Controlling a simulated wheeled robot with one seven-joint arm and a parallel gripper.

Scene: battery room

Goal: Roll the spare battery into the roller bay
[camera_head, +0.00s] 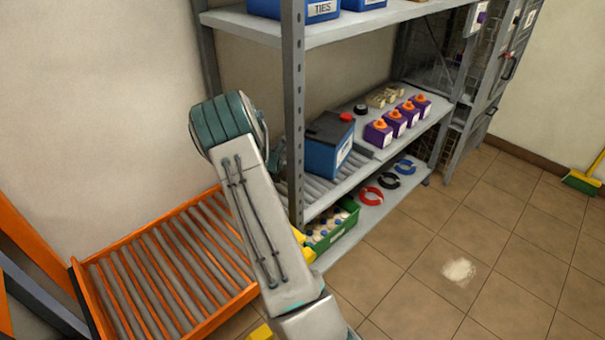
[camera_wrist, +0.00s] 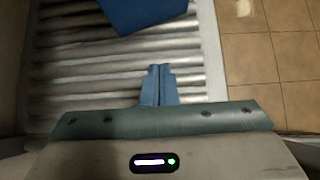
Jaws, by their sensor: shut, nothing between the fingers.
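The spare battery (camera_head: 328,150) is a blue box with a dark top and a white label. It stands upright on the middle shelf, on grey rollers set into that shelf, which look like the roller bay (camera_head: 318,190). In the wrist view, a blue piece that looks like the battery (camera_wrist: 150,12) is at the top edge, with rollers (camera_wrist: 80,78) below it. My gripper (camera_wrist: 158,68) is shut and empty over the rollers, a short gap from the blue piece. In the head view my arm hides most of the gripper and the roller bay's left end.
An orange-framed roller table (camera_head: 252,292) stands at the left. A shelf upright (camera_head: 293,110) is close to my arm. A green crate (camera_head: 335,232) is below. Tiled floor (camera_head: 440,230) at right is mostly clear.

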